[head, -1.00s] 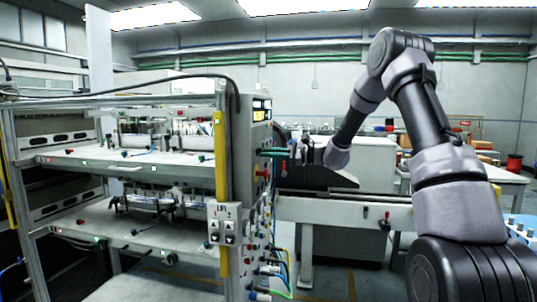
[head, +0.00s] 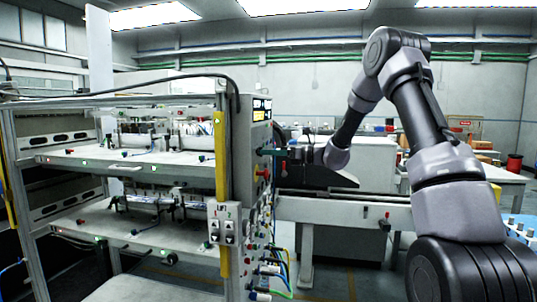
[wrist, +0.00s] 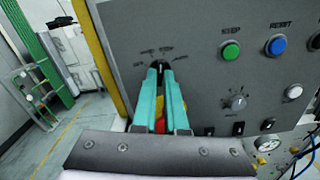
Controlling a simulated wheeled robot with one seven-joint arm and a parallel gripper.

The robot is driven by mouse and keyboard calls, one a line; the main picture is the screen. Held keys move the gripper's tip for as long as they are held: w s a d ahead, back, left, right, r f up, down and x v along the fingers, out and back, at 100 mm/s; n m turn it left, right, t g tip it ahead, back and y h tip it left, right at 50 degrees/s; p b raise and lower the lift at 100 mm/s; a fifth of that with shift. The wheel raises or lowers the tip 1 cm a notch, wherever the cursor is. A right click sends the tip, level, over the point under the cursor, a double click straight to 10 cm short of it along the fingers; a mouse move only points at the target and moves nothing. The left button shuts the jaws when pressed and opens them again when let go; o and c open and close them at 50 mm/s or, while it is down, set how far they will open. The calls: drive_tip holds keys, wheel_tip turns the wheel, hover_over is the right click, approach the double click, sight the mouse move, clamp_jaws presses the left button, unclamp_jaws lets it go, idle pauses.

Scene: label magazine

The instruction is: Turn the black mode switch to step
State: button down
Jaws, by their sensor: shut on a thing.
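The black mode switch (wrist: 159,64) is on the grey control panel in the wrist view, below a row of small labels too blurred to read surely. My gripper (wrist: 160,72) is shut on the switch, with one teal finger on each side of its knob. The fingers hide most of the switch, and I cannot tell which label it points to. In the head view my gripper (head: 272,152) reaches the panel's right-hand face from the right; the switch itself is hidden there.
Right of the switch are a green button (wrist: 231,51), a blue button (wrist: 276,45) and a grey dial (wrist: 236,101). A red and yellow part (wrist: 160,118) shows between my fingers. A yellow post (wrist: 106,58) edges the panel. Cables hang at lower right.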

drive_tip(key=shift+m, duration=0.7)
drive_tip(key=c, duration=1)
unclamp_jaws()
drive_tip(key=shift+o, duration=0.2)
drive_tip(key=v, duration=1)
drive_tip(key=shift+d, duration=0.4)
drive_tip(key=shift+s, duration=0.1)
